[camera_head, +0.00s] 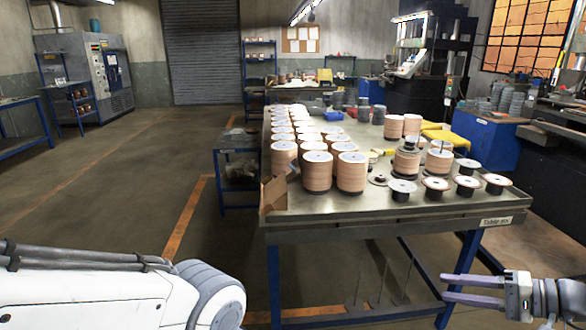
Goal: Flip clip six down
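The workbench (400,215) stands in front of me, with a label on its front edge that seems to read "Table six". Several tall stacks of tan discs with pale tops stand in rows on its left half, such as the front stack (351,174). Several low black spool-like pieces with pale round tops, such as this piece (402,190), stand along the front right. I cannot make out which part is clip six. My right gripper (444,287) is at the lower right, below and in front of the bench edge, its two fingers apart and empty. My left gripper is out of view.
A cardboard piece (273,194) stands at the bench's front left corner. Yellow items (446,138) lie at the right side. A blue bin (485,139) stands right of the bench. Open floor lies to the left.

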